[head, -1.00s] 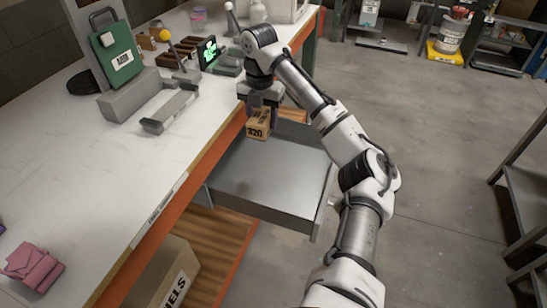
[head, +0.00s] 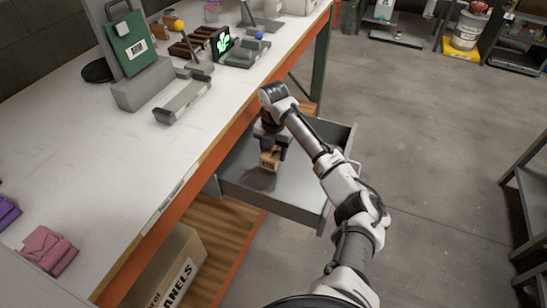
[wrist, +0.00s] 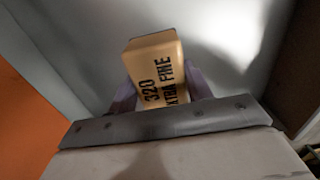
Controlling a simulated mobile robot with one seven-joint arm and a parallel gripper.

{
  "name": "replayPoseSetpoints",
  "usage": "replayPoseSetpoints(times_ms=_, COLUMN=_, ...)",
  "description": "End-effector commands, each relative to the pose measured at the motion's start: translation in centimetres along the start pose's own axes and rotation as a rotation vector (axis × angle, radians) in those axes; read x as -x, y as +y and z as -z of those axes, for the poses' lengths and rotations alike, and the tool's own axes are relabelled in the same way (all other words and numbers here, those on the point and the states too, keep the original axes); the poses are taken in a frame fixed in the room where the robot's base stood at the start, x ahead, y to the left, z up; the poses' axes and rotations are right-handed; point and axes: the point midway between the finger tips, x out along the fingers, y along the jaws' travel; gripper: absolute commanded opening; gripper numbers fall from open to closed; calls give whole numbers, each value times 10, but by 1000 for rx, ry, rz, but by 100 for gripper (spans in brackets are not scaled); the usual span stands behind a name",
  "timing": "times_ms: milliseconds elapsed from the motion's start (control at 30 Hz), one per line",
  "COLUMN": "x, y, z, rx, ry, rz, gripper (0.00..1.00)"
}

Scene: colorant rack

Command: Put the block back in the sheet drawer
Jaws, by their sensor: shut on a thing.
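The tan block (head: 270,159) is in my gripper (head: 271,152), over the open sheet drawer (head: 300,190). In the wrist view the block (wrist: 157,70) shows the print "320 EXTRA FINE", and the fingers of my gripper (wrist: 162,92) close on its two sides. The drawer is a grey metal tray pulled out from under the white bench, and its floor (wrist: 90,35) shows around the block in the wrist view. A shadow lies on the drawer floor below the block. I cannot tell whether the block touches the floor.
The white bench (head: 90,140) with an orange edge runs along the left. A cardboard box (head: 175,270) stands on the wooden shelf below.

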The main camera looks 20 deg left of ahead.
Motion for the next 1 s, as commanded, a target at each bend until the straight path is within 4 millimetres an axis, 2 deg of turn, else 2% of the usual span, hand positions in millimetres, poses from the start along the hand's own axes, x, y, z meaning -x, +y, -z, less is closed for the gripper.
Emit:
replayPoseSetpoints(times_ms=233, x=-33, y=0, z=1, rx=0, ry=2, rz=1, gripper=28)
replayPoseSetpoints(times_ms=600, x=-40, y=0, z=0, rx=0, ry=1, rz=0, gripper=28)
replayPoseSetpoints(times_ms=633, x=-39, y=0, z=0, rx=0, ry=1, rz=0, gripper=52)
replayPoseSetpoints(times_ms=767, x=-38, y=0, z=0, rx=0, ry=1, rz=0, gripper=69)
replayPoseSetpoints(times_ms=1000, x=-38, y=0, z=0, rx=0, ry=1, rz=0, gripper=71)
